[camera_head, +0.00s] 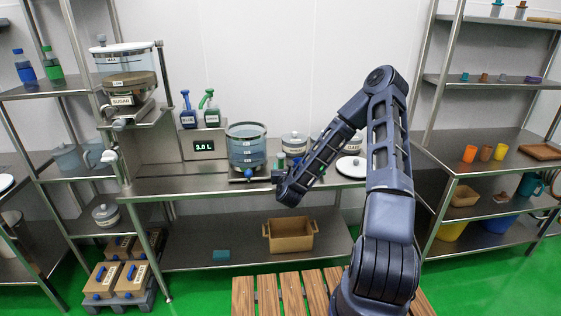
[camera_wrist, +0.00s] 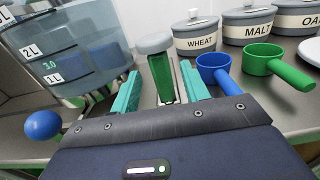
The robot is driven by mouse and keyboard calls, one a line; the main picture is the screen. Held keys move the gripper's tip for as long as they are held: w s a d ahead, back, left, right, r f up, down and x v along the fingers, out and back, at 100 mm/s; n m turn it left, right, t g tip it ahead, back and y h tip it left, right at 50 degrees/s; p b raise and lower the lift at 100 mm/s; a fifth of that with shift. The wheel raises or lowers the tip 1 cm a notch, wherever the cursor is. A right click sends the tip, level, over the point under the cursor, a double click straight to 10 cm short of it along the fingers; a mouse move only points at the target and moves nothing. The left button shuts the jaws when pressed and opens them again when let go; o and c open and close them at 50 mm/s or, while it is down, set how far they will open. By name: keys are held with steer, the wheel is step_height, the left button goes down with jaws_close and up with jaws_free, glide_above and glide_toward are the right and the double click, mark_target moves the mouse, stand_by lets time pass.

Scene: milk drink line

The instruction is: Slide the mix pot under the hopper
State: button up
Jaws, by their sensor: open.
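The mix pot (camera_head: 247,150) is a clear, bluish vessel with litre marks, standing on the steel bench in front of the small display. It fills the upper left of the wrist view (camera_wrist: 95,55), with a blue ball knob (camera_wrist: 43,125) low at its front. The hopper (camera_head: 128,62) is a clear bin on a frame at the left, above a part labelled SUGAR (camera_head: 122,100). My gripper (camera_head: 278,177) is open, just right of the pot. In the wrist view its teal fingers (camera_wrist: 163,88) are apart, with a green bottle (camera_wrist: 161,75) showing between or just beyond them.
Lidded canisters, including WHEAT (camera_wrist: 200,36) and MALT (camera_wrist: 245,25), stand along the bench behind. A blue cup (camera_wrist: 215,72) and a green cup (camera_wrist: 262,60) with handles sit right of my fingers. Bench space left of the pot looks clear.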

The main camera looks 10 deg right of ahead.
mark_target(280, 159)
steer(key=shift+w, duration=3.15)
steer(key=shift+c, duration=0.4)
jaws_close()
